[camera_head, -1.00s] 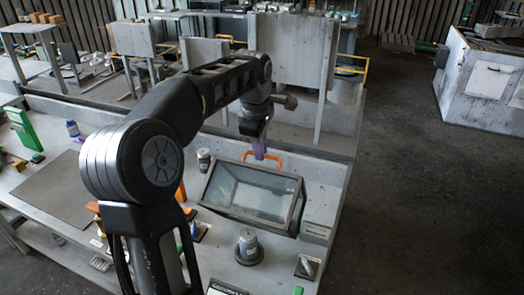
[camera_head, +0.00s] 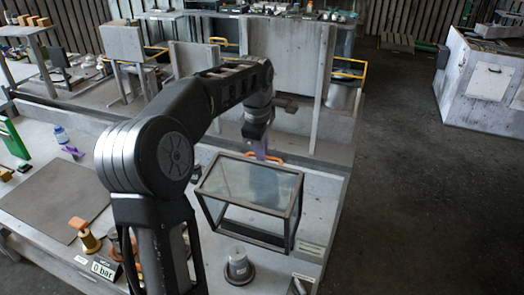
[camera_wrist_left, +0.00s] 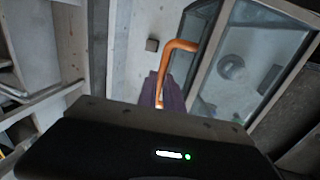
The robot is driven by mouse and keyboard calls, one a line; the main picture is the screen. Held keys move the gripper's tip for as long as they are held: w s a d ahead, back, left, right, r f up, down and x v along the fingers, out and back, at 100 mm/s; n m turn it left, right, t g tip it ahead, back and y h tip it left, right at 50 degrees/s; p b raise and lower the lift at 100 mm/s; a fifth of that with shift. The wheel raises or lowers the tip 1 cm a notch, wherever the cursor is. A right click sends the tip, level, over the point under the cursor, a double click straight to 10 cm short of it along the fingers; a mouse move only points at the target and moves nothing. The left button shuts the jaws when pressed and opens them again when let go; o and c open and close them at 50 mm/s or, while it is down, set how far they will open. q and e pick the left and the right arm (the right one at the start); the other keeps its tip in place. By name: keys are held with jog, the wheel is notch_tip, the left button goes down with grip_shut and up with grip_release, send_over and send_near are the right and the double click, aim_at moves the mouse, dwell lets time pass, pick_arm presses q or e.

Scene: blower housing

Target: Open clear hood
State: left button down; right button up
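The clear hood (camera_head: 250,186) is a glass-paned box with a dark frame on the bench, right of my left arm. Its glass top and near frame posts show in the head view; a pane (camera_wrist_left: 245,62) shows in the left wrist view. An orange handle (camera_head: 268,158) is on its far side; it also shows in the left wrist view (camera_wrist_left: 181,46). My left gripper (camera_head: 260,148) has purple fingers, which also show in the left wrist view (camera_wrist_left: 164,92). They are closed around one leg of the handle. My right gripper is not in view.
A grey cylinder on a dark base (camera_head: 238,266) stands in front of the hood. A flat brown plate (camera_head: 52,203) and a 0 bar sign (camera_head: 104,268) are to the left. Upright grey panels (camera_head: 283,60) stand behind. Open floor (camera_head: 420,210) lies to the right.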

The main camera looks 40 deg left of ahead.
pick_arm(q)
jog(key=c, duration=1.5)
grip_release()
jog(key=shift+r, duration=0.1)
jog(key=shift+r, duration=0.55)
jog(key=r, duration=0.2)
jog(key=s+r, duration=0.1)
jog(key=r, duration=0.3)
jog(key=shift+s+d+r, duration=0.2)
jog(key=shift+d+r, duration=0.05)
jog(key=shift+r, duration=0.05)
